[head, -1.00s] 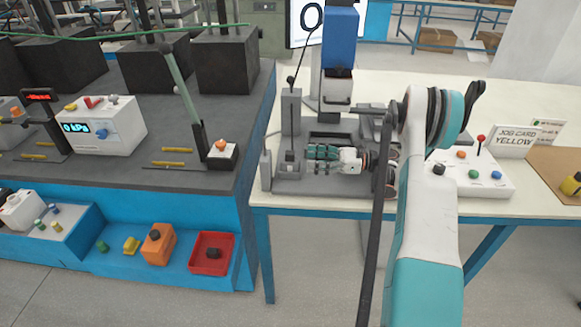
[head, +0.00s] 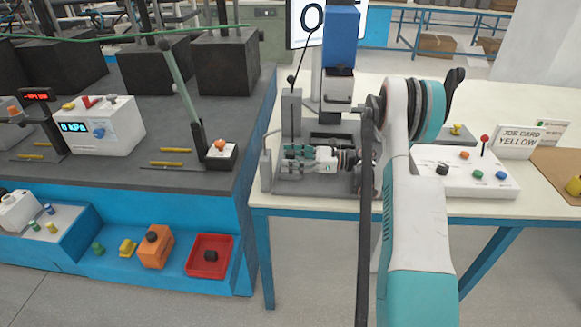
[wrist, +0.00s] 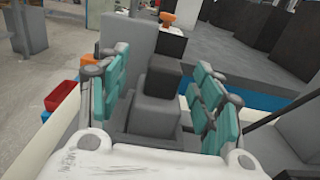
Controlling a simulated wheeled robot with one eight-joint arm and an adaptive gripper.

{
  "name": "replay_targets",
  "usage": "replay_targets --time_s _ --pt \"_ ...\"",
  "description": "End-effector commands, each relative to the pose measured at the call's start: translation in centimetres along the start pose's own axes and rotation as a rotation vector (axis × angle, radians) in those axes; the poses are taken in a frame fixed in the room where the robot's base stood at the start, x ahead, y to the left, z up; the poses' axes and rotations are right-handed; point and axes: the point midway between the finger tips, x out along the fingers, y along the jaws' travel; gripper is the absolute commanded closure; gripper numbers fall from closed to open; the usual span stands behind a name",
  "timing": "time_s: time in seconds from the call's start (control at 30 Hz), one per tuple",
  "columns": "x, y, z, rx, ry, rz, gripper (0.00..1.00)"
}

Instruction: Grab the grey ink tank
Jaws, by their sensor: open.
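My gripper (head: 292,158) lies level over the grey fixture (head: 315,186) at the left of the white table, pointing left. In the wrist view its teal-padded jaws (wrist: 160,88) are open. A grey block (wrist: 155,113) with a darker block (wrist: 163,78) behind it shows between them; this appears to be the grey ink tank. The jaws stand on both sides of it; I cannot tell whether they touch it. In the head view the gripper hides most of it.
A tall grey panel (wrist: 128,50) stands close beside the left jaw. A grey post (head: 291,112) and a blue-topped column (head: 341,40) rise behind the gripper.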

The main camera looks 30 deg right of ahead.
Motion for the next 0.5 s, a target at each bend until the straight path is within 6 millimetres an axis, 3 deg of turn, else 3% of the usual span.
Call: replay_targets --time_s 0.03,0.23,0.5 --pt "0.0 0.0 0.02 0.0 0.0 0.0 0.47" --pt "-0.01 0.0 0.01 0.0 0.0 0.0 0.92" --pt "-0.02 0.0 0.04 0.0 0.0 0.0 0.93"
